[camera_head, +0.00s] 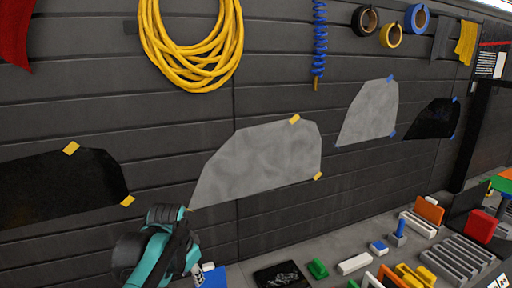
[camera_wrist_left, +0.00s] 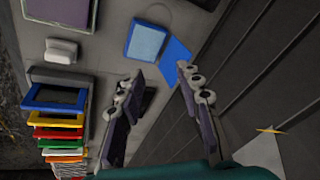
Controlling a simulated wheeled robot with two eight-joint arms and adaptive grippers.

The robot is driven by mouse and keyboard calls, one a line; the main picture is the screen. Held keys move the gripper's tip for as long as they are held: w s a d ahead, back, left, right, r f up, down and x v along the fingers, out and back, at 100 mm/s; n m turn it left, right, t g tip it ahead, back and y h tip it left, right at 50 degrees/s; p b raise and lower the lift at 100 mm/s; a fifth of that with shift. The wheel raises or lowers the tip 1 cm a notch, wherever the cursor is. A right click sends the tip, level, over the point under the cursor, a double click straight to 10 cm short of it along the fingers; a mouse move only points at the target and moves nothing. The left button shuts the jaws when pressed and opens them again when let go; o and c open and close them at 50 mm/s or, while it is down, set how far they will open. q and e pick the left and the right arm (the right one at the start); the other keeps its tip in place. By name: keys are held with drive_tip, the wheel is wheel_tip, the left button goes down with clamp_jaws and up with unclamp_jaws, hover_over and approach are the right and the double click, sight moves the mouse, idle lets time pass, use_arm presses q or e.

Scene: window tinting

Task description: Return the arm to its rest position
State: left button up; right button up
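My left gripper (camera_head: 178,245), with its teal and black body, is low in the head view, left of centre, in front of the grey slatted wall. It is just below the lower left corner of a grey film sheet (camera_head: 262,158). In the left wrist view its two fingers (camera_wrist_left: 158,88) stand apart with nothing between them. Past the fingers lie a blue-framed panel (camera_wrist_left: 147,42) and a blue sheet (camera_wrist_left: 175,60) on the grey surface. My right gripper is not in view.
A black film sheet (camera_head: 62,190) is taped to the wall on the left. A yellow hose coil (camera_head: 190,75) hangs above. Several tools and blocks, including a green block (camera_head: 317,268) and a white bar (camera_head: 354,263), lie on the grey worktop (camera_head: 240,270). Coloured frames (camera_wrist_left: 55,120) are stacked in the wrist view.

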use_arm(q)
drive_tip(key=s+f+n+t+b, duration=0.3)
drive_tip(key=s+f+n, duration=0.3)
drive_tip(key=s+f, duration=0.7)
drive_tip(key=s+b, duration=0.1)
drive_tip(key=s, duration=0.3)
drive_tip(key=shift+s+a+f+n+t, duration=0.15)
drive_tip(key=shift+f+n+t, duration=0.15)
drive_tip(key=shift+f, duration=0.05)
